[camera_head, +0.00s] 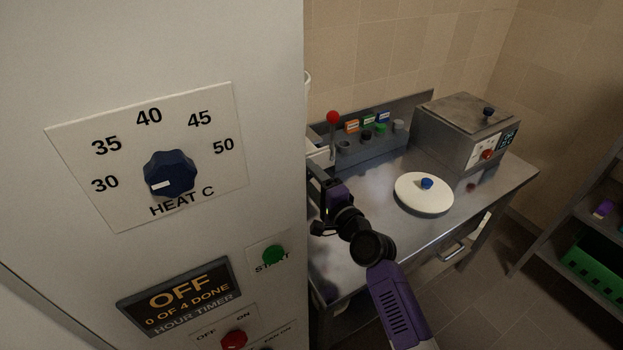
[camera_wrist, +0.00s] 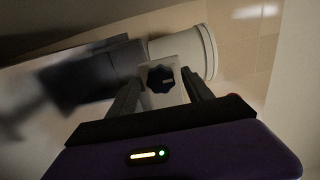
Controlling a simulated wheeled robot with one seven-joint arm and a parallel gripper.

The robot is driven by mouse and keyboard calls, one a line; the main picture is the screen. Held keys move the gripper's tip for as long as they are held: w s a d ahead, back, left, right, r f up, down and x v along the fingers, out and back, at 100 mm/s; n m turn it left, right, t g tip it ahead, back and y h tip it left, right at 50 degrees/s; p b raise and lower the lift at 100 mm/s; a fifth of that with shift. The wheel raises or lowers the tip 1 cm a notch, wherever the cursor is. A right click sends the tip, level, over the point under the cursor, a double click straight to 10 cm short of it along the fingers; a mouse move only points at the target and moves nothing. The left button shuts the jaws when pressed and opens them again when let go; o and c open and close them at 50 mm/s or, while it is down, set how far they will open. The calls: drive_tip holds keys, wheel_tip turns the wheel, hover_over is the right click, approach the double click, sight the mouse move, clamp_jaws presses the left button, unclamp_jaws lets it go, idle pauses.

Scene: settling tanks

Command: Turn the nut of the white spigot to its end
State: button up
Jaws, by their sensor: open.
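In the wrist view a dark blue lobed nut (camera_wrist: 160,78) with a small pale mark sits on a white block-like spigot body (camera_wrist: 172,96). A white round vessel (camera_wrist: 185,50) is behind it. My gripper (camera_wrist: 161,76) is open, with one fingertip on each side of the nut. I cannot tell whether the fingers touch it. In the head view my gripper (camera_head: 318,178) is partly hidden at the edge of the white cabinet. The nut is hidden there; only a sliver of a white vessel (camera_head: 308,82) shows past the cabinet edge.
The white cabinet (camera_head: 270,140) with a blue heat dial (camera_head: 170,172) fills the left. The steel bench (camera_head: 375,245) carries a white round lid (camera_head: 410,200), a red-topped lever (camera_head: 333,118) and a steel box (camera_head: 460,130). A shelf (camera_head: 590,215) with a green crate stands right.

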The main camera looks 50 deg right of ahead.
drive_tip(key=b+v, duration=0.1)
drive_tip(key=v, duration=0.6)
drive_tip(key=shift+s, duration=0.4)
drive_tip(key=shift+a, duration=0.1)
